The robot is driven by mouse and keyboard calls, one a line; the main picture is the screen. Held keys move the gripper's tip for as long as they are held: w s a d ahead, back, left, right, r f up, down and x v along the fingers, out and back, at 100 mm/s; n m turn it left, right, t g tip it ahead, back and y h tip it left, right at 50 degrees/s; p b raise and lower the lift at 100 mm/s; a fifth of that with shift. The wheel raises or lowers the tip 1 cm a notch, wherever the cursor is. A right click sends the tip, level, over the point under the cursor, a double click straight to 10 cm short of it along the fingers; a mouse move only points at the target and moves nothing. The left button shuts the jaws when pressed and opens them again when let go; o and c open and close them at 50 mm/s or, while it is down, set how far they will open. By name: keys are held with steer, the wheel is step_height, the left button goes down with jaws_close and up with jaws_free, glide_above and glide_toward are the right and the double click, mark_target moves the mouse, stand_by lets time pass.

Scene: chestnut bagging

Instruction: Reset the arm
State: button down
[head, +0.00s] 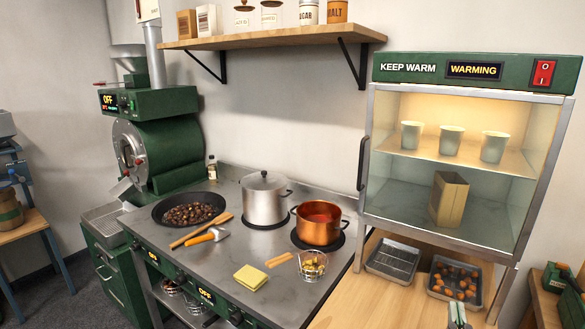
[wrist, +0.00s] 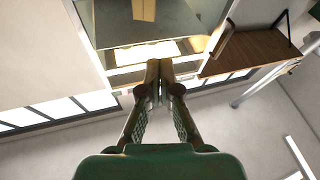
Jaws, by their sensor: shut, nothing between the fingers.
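My gripper (wrist: 160,68) is shut and empty in the wrist view, its two fingers meeting tip to tip. Behind the fingertips is what looks like the glass front of the warming cabinet (wrist: 195,25), with part of a tan bag (wrist: 143,10) at the top edge. There the green-topped KEEP WARM cabinet (head: 420,70) reads WARMING. Several pale cups stand on its upper shelf, and an upright tan paper bag (head: 449,200) stands on its floor.
A pan of chestnuts (head: 160,221), a lidded steel pot (head: 264,203) and a copper pot (head: 319,237) stand on the steel cooktop (head: 215,275). An empty tray (head: 372,267) and a chestnut tray (head: 432,292) sit below the cabinet. A wall shelf (head: 285,37) hangs above.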

steer(key=s+a+f+n+g+y, duration=0.1)
steer(key=s+a+f+y, duration=0.1)
steer(key=s+a+f, duration=0.5)
steer(key=s+f+g+y, duration=0.1)
steer(key=s+f+g, duration=0.1)
steer(key=s+f, duration=0.6)
steer(key=s+a+f+n+g+y, duration=0.15)
steer(key=s+a+f, duration=0.25)
steer(key=s, duration=0.7)
steer(key=s+a+g+y, duration=0.1)
steer(key=s, duration=1.2)
steer(key=shift+f+g, duration=0.25)
steer(key=shift+g, duration=0.1)
steer(key=shift+s+m+y, duration=0.1)
steer(key=shift+m+y, duration=0.15)
